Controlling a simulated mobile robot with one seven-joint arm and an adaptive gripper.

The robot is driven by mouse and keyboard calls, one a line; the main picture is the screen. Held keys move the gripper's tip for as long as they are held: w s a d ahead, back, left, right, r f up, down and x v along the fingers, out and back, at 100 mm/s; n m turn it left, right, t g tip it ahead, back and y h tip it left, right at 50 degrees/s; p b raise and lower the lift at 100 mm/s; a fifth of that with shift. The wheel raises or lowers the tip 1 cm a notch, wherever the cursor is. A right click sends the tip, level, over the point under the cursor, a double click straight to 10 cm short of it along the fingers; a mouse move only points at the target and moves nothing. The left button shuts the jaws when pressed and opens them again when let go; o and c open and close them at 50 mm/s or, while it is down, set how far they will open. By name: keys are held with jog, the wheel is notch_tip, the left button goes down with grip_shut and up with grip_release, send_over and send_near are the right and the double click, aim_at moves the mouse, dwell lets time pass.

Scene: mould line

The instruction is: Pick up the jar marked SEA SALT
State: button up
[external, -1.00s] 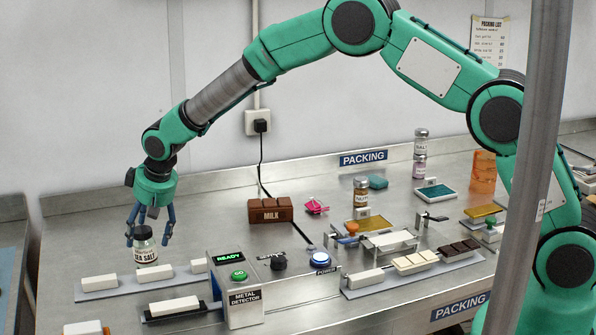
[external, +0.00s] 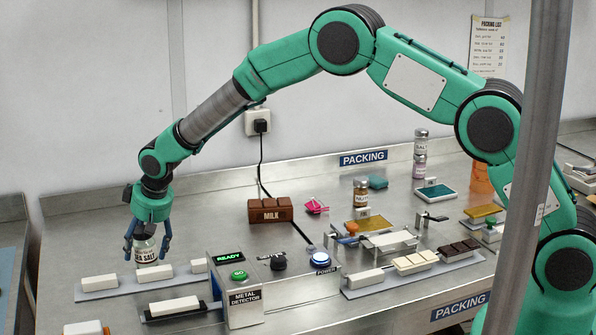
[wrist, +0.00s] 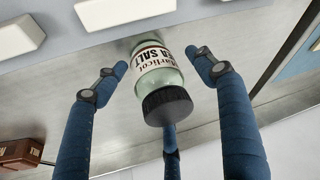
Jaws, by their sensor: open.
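The SEA SALT jar (external: 147,252) stands upright on the metal bench at the left, behind a strip of white bars. It is pale green glass with a black lid and a white label. My gripper (external: 147,247) is over it, fingers pointing down and spread around its upper part. In the wrist view the jar (wrist: 158,78) lies between the blue fingers of my gripper (wrist: 158,78), with visible gaps to the two nearer fingers. The third finger is partly hidden behind the lid, so I cannot tell whether it touches.
White bars on a grey strip (external: 118,292) lie just in front of the jar. The metal detector (external: 245,297) stands to the right. A brown MILK block (external: 270,210) sits farther back. The bench behind the jar is clear.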

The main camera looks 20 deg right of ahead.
jog(key=c, duration=1.3)
jog(key=shift+r, duration=0.1)
jog(key=shift+r+p, duration=0.5)
jog(key=shift+r, duration=4.4)
